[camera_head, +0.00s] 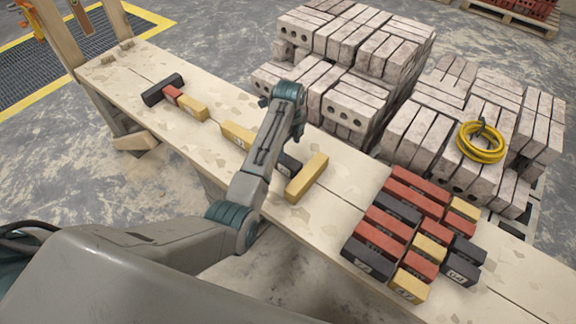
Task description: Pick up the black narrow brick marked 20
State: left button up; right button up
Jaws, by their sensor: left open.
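Several black bricks lie on the long wooden bench; I cannot read a 20 on any of them. One black brick (163,89) lies at the bench's far left end. More black bricks, such as a black brick (367,261) with a pale mark, lie in the group on the right. My left gripper (297,128) is over the middle of the bench, mostly hidden by its own wrist, and is open with nothing visible in it. My right gripper is out of view.
The wooden bench (120,75) runs diagonally. A yellow brick (307,178) and another yellow brick (237,136) lie near my left arm. Grey block stacks (350,100) stand behind it, with a coiled yellow hose (481,143) on top. Bare bench shows before the right group.

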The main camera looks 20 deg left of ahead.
aim_at(288, 161)
pick_arm(q)
notch_tip(288, 161, down, 4)
jog(key=shift+f, duration=0.15)
jog(key=f, duration=0.3)
jog(key=f+p, duration=0.1)
jog(key=f, duration=0.1)
jog(key=shift+s, duration=0.25)
jog(key=shift+c, duration=0.3)
jog(key=c, duration=1.3)
